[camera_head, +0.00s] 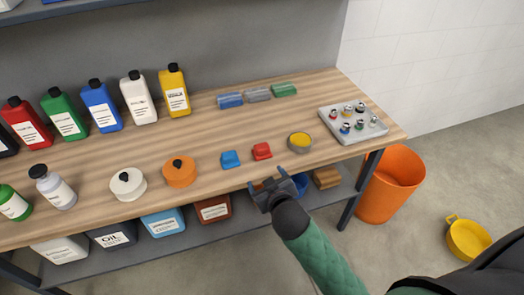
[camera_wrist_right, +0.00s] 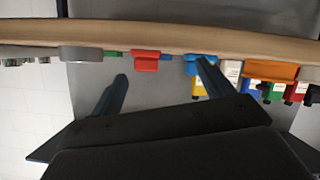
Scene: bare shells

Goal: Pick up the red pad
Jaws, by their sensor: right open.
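The red pad (camera_head: 262,151) lies near the front edge of the wooden shelf (camera_head: 216,178), between a blue pad (camera_head: 230,159) and a grey bowl with yellow contents (camera_head: 300,142). My right gripper (camera_head: 272,188) is just in front of the shelf edge, below the red pad in the picture and apart from it. In the right wrist view the red pad (camera_wrist_right: 146,62) shows beyond the open, empty jaws (camera_wrist_right: 163,83), roughly between the two fingers. The blue pad (camera_wrist_right: 200,60) shows behind the finger on the right. My left gripper is not in view.
A white tin (camera_head: 128,185) and an orange tin (camera_head: 179,173) stand left of the pads. Several bottles (camera_head: 101,106) line the back. A tray (camera_head: 352,125) with small items is at right. An orange bucket (camera_head: 391,186) stands on the floor.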

